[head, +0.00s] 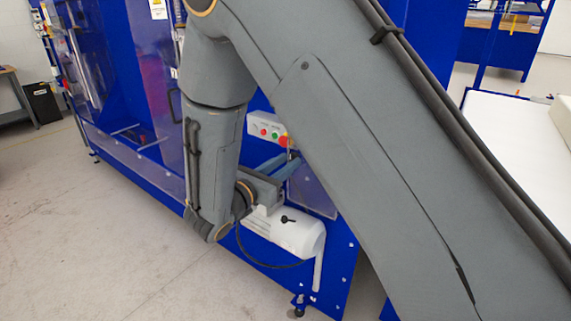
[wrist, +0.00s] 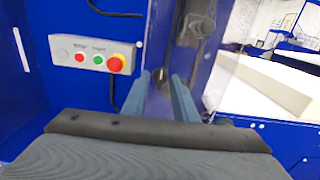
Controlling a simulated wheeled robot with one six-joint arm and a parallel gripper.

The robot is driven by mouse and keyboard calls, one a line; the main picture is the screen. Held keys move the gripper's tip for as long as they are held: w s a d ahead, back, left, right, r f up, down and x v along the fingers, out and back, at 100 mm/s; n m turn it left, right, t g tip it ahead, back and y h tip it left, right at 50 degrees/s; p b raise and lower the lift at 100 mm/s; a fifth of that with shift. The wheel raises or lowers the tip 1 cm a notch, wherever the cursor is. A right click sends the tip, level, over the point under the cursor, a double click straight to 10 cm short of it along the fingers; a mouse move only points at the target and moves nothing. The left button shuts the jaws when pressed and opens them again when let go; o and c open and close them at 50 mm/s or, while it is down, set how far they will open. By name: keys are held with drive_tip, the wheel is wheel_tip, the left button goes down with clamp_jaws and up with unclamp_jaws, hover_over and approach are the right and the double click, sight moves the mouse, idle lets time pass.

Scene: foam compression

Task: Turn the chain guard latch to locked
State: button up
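A white chain guard (head: 302,234) sits low on the blue machine in the head view. A small black latch (head: 287,218) is on its upper face; its exact setting is too small to read. My gripper (head: 283,164) is above the guard and apart from the latch, its blue-grey fingers pointing towards the machine panel. The wrist view shows the two fingers of my gripper (wrist: 160,78) spread apart with nothing between them. The guard and the latch do not show in the wrist view.
A control box (head: 266,128) with green and red buttons is on the machine just beyond my gripper; this box (wrist: 92,54) also shows left of the fingers in the wrist view. A clear panel (head: 312,192) is close by. Open floor (head: 90,235) lies to the left.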

drive_tip(key=b+v, duration=0.2)
drive_tip(key=v, duration=0.5)
drive_tip(key=shift+s+a, duration=0.25)
drive_tip(key=shift+s, duration=0.1)
drive_tip(key=s+d+f+m+g, duration=0.3)
drive_tip(key=d+m+g, duration=0.15)
drive_tip(key=d, duration=0.45)
drive_tip(key=s+d+f+m+g, duration=0.25)
drive_tip(key=d+m+g, duration=0.2)
drive_tip(key=d, duration=0.35)
drive_tip(key=s+d+f+m+g+y, duration=0.2)
drive_tip(key=s+m+y, duration=0.3)
drive_tip(key=m, duration=0.4)
drive_tip(key=s+d+f+m+g+y, duration=0.2)
drive_tip(key=s+m+y, duration=0.3)
drive_tip(key=m, duration=0.5)
drive_tip(key=shift+d+m+y, duration=0.3)
drive_tip(key=shift+d+y, duration=0.2)
drive_tip(key=shift+d, duration=0.15)
